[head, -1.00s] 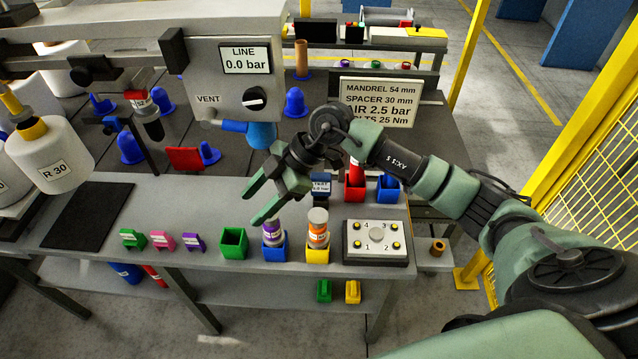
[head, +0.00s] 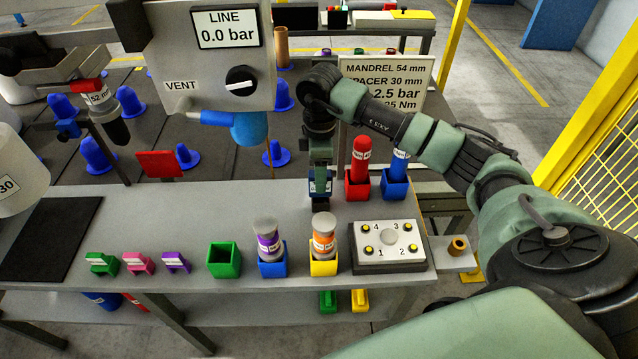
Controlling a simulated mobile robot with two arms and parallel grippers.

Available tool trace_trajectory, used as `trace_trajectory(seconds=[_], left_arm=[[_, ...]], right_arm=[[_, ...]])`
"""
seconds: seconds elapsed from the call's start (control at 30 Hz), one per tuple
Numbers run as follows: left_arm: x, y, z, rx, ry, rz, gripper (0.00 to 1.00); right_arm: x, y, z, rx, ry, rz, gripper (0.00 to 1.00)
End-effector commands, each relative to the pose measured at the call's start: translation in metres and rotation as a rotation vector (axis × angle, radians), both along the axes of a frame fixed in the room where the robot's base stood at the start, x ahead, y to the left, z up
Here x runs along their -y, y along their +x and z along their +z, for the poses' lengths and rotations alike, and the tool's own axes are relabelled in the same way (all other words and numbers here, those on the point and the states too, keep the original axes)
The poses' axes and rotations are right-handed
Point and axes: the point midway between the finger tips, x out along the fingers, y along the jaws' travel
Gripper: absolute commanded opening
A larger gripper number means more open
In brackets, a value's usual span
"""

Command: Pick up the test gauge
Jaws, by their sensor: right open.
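The test gauge (head: 313,187) is a small dark block with a pale label, standing at the back of the grey bench left of the red holder. Only part of it shows; my right gripper (head: 320,188) covers the rest. The right gripper points straight down at the gauge, its fingers at or around it. It is open; whether the fingers touch the gauge I cannot tell. My left gripper is not in view.
A red holder (head: 357,187) and a blue holder (head: 395,185) with upright cylinders stand close right of the gauge. In front are bobbins in blue (head: 273,267) and yellow (head: 323,266) holders, an empty green box (head: 224,262) and a numbered plate (head: 389,240). A sign (head: 410,75) stands behind.

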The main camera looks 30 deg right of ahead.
Motion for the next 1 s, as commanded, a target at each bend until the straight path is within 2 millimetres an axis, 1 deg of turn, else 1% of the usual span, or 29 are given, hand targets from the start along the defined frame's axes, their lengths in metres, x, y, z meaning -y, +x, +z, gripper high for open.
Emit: trace_trajectory(seconds=[0.03,0.1,0.2,0.3,0.5,0.57,0.67,0.7,0.77,1.0], left_arm=[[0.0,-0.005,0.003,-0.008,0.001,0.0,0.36],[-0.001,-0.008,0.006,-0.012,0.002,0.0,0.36],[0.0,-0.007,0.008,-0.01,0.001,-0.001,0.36],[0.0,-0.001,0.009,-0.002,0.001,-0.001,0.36],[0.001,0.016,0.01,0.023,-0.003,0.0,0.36],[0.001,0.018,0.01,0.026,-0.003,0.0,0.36],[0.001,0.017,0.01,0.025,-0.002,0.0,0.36],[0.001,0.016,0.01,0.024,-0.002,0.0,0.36],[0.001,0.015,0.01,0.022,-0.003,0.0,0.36],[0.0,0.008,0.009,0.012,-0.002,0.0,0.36]], right_arm=[[0.0,-0.002,-0.006,-0.004,0.001,0.0,0.53],[0.0,-0.003,-0.017,-0.004,0.001,0.0,0.53],[0.0,-0.003,-0.033,-0.003,0.003,0.001,0.53],[0.0,-0.003,-0.043,-0.002,0.001,0.001,0.53],[0.0,-0.002,-0.046,0.001,0.001,0.002,0.53],[0.0,-0.002,-0.046,0.001,0.001,0.002,0.53],[0.0,-0.002,-0.046,0.001,0.002,0.002,0.28],[0.0,-0.002,-0.046,0.001,0.002,0.002,0.17],[0.0,-0.002,-0.046,0.001,0.002,0.002,0.0],[0.0,-0.002,-0.045,0.002,0.003,0.002,0.0]])
